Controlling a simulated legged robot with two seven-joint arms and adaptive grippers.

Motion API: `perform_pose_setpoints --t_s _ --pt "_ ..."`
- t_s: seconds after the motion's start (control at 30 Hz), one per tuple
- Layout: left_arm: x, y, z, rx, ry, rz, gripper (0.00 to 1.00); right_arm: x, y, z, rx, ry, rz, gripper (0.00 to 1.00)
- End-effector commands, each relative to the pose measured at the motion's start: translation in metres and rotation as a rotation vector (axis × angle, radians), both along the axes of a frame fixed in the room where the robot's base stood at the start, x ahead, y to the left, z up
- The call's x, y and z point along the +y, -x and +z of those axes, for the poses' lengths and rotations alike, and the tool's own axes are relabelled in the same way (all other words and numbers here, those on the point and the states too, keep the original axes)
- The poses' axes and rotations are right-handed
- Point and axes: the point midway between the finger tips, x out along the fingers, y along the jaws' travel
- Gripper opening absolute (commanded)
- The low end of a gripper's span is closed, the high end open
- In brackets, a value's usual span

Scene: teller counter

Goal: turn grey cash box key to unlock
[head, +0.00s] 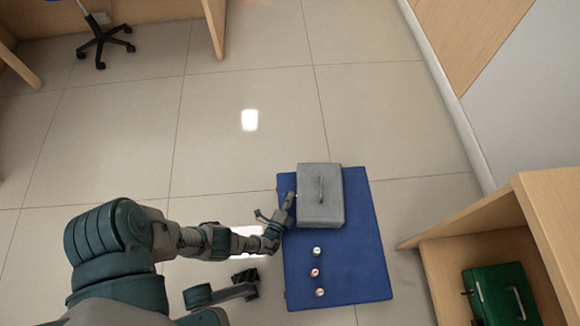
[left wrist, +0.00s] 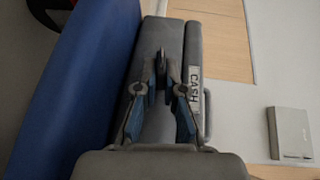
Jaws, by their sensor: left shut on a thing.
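The grey cash box (head: 320,212) sits closed on a blue mat-like top (head: 352,262), with its handle on the lid. In the left wrist view the cash box (left wrist: 186,35) fills the middle and bears a CASH label (left wrist: 195,88). My left gripper (head: 288,204) is at the left side of the box. In the left wrist view its fingers (left wrist: 161,72) close in on a small dark piece (left wrist: 161,54) at the box's face, which looks like the key. The fingers hide most of it, so its turn angle is unclear.
A green case (head: 500,297) stands in a wooden shelf (head: 446,283) at the right. A swivel chair (head: 100,42) stands far left. The tiled floor beyond is clear.

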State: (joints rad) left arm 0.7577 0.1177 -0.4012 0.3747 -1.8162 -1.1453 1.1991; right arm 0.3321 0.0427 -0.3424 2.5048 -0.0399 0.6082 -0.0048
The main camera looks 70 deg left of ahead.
Motion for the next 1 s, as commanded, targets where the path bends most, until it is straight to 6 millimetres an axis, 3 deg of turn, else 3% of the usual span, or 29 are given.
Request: perform_pose_setpoints --t_s 0.4,0.5,0.53,1.0 --pt "-0.0041 0.0003 -0.0039 0.007 0.007 -0.007 0.0 0.0 -0.0004 -0.0013 0.002 0.0 0.0 0.4" --pt "-0.004 0.0004 -0.0037 0.006 0.006 -0.006 0.28 0.0 -0.0004 -0.0013 0.002 0.0 0.0 0.4" --pt "-0.0037 0.0004 -0.0035 0.006 0.005 -0.005 0.33 0.0 -0.0004 -0.0013 0.002 0.0 0.0 0.4" --pt "-0.0004 0.0008 0.0019 -0.001 0.001 0.001 0.33 0.0004 0.0028 0.0009 -0.002 0.002 0.001 0.4"
